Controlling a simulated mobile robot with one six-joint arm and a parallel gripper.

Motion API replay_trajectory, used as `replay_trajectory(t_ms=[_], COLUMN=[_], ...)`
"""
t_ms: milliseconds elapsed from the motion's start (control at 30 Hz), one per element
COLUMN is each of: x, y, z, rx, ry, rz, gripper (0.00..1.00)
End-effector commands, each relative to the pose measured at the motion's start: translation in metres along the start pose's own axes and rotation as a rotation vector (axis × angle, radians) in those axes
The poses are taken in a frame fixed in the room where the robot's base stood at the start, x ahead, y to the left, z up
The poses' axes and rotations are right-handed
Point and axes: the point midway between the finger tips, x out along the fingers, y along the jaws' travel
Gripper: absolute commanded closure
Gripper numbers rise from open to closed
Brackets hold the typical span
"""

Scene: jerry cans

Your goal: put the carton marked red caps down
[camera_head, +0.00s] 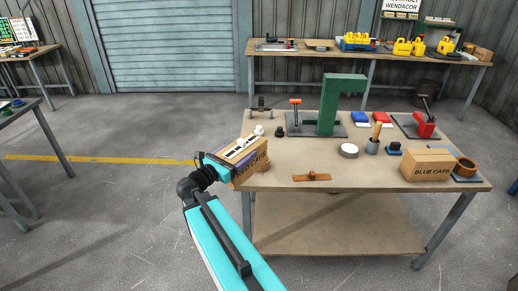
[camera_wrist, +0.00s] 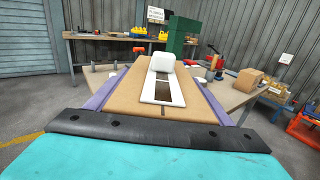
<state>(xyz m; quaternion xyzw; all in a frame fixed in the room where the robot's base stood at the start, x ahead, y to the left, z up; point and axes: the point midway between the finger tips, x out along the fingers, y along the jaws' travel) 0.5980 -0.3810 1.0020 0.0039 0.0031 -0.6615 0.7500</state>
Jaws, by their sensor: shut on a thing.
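The carton marked RED CAPS (camera_head: 252,164) is brown cardboard. It is at the left front edge of the workbench (camera_head: 330,215) in the head view. My gripper (camera_head: 236,153) is shut on it, with a purple finger along each side.
A carton marked BLUE CAPS (camera_head: 427,166) stands at the bench's right. A green press (camera_head: 328,105) stands at the back. A brown wooden piece (camera_head: 312,177), a white roll (camera_head: 349,151) and a brush holder (camera_head: 372,146) are nearer. The bench's front middle has bare room.

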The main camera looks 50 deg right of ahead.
Motion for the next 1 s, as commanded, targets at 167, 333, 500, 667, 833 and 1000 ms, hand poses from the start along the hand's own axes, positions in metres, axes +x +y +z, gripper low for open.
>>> replay_trajectory(t_ms=[167,333,500,667,833,1000], x=[-0.040,-0.077,-0.116,-0.153,-0.193,-0.233], y=[0.027,0.049,0.068,0.084,0.097,0.108], z=[-0.003,-0.006,-0.009,-0.013,-0.018,-0.026], rx=[-0.002,-0.003,-0.003,-0.003,-0.003,-0.004], ry=[-0.002,-0.003,-0.003,-0.004,-0.005,-0.006], rz=[0.065,0.124,0.181,0.236,0.295,0.352], gripper=[0.76,0.76,0.76,0.76,0.76,0.76])
